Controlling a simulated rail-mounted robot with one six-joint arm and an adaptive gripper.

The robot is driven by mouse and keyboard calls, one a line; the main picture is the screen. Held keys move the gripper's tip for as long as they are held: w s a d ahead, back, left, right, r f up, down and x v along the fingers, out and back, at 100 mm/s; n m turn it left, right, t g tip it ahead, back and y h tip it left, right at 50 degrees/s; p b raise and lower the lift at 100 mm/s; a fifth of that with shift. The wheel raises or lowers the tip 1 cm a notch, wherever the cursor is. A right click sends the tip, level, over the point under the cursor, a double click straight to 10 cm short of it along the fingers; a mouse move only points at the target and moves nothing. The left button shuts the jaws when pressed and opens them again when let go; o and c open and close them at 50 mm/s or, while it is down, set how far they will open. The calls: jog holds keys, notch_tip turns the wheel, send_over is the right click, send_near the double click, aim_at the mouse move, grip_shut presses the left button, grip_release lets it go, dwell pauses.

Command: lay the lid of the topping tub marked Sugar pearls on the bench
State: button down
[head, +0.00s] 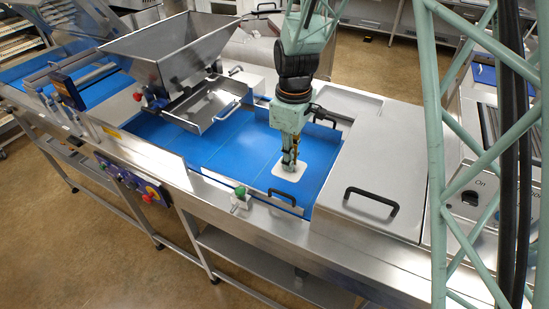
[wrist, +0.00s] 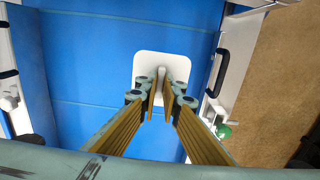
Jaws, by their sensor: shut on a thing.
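A white, square lid with rounded corners (head: 283,174) is at the lower end of my gripper (head: 289,165), over the blue belt. In the wrist view the lid (wrist: 147,62) lies flat, with a small upright knob between the fingertips. My gripper (wrist: 160,84) is shut on that knob. I cannot tell whether the lid touches the belt or hangs just above it. No marking shows on the lid. I cannot make out a tub marked Sugar pearls in either view.
The blue belt (head: 228,147) is clear around the lid. A steel hopper (head: 175,50) and tray (head: 208,107) stand left. A grey cover (head: 385,155) with a black handle (head: 372,201) is right. A green knob (head: 240,190) sits on the front edge.

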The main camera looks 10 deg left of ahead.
jog(key=shift+w+d+f, duration=0.15)
jog(key=shift+w+f, duration=0.05)
jog(key=shift+w, duration=0.2)
jog(key=p, duration=0.3)
send_over(257, 157)
jog(key=shift+d+f, duration=0.1)
jog(key=shift+f, duration=0.65)
jog(key=shift+f, duration=0.1)
jog(key=shift+f, duration=1.6)
jog(key=shift+f, duration=0.2)
jog(key=c, duration=3.2)
grip_release()
jog(key=o, duration=0.4)
